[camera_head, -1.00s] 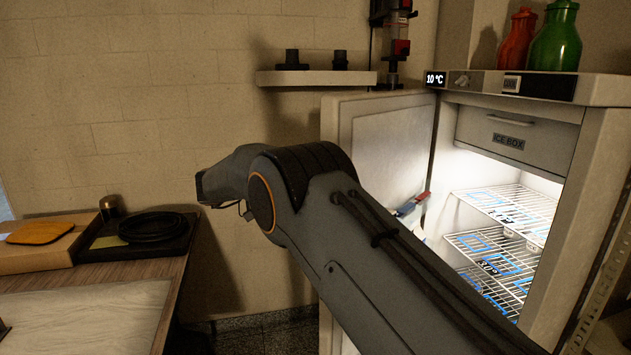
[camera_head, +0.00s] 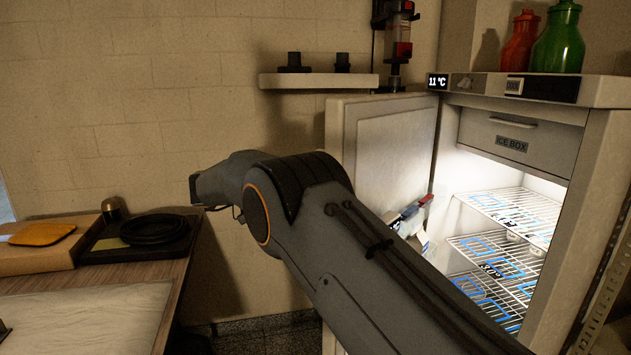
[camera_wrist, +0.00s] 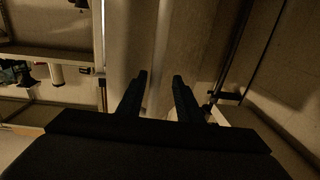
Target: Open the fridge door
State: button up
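The fridge door (camera_head: 395,150) stands wide open in the head view, swung out to the left with its inner face showing. The lit fridge (camera_head: 590,180) is open on the right, with wire shelves inside. The door's outer face and handle are hidden in the head view. My arm crosses in front of the door's lower part, and my gripper is not visible there. In the wrist view my gripper (camera_wrist: 160,80) has its two dark fingers apart. A pale vertical strip shows between and beyond them; I cannot tell whether it touches them or what it is.
A drawer marked ICE BOX (camera_head: 520,140) is closed at the top of the fridge. Red (camera_head: 520,42) and green (camera_head: 558,42) bottles stand on top. A wall shelf (camera_head: 318,80) is behind the door. A wooden counter (camera_head: 175,275) lies at lower left, with bare floor beside it.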

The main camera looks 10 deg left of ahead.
jog(key=b+v, duration=0.1)
jog(key=v, duration=0.5)
jog(key=shift+f, duration=0.1)
